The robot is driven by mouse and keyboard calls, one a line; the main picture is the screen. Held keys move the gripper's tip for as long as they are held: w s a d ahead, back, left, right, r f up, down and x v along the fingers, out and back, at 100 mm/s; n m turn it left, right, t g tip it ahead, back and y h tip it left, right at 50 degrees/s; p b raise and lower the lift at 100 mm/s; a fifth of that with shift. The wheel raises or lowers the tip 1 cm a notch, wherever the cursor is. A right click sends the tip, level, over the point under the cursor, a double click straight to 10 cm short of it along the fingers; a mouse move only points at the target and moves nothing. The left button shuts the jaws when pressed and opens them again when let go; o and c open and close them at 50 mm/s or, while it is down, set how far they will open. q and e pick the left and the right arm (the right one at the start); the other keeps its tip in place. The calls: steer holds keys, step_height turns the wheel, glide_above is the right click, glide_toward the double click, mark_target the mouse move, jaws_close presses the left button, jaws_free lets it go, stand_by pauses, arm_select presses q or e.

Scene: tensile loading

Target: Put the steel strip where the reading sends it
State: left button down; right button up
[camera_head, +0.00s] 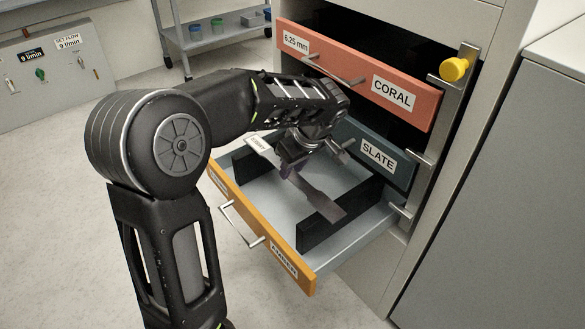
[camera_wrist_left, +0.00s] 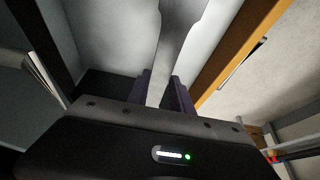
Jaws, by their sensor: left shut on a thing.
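My left gripper (camera_head: 291,167) is shut on the steel strip (camera_head: 320,194), a flat grey piece with wider ends and a narrow middle. It holds the strip by one end over the open amber drawer (camera_head: 284,259); I cannot tell whether the strip touches the drawer floor. In the left wrist view the strip (camera_wrist_left: 178,40) runs away from the dark purplish fingers (camera_wrist_left: 168,92). Above are the coral drawer (camera_head: 360,78), labelled CORAL and 6.25 mm, and the slate drawer (camera_head: 374,152), partly hidden by my arm. My right gripper is out of view.
Black dividers (camera_head: 335,219) stand in the amber drawer, beside the strip. A metal bar with a yellow knob (camera_head: 454,69) runs down the cabinet's right side. A panel (camera_head: 50,66) labelled SET FLOW and a wheeled shelf (camera_head: 214,30) stand behind. The floor at left is clear.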

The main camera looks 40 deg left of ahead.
arm_select(q)
steer(key=c, duration=1.1)
jaws_free()
steer(key=shift+d+r, duration=0.15)
steer(key=shift+r, duration=0.35)
steer(key=p+v, duration=0.4)
steer(key=v, duration=0.7)
steer(key=shift+s+d, duration=0.1)
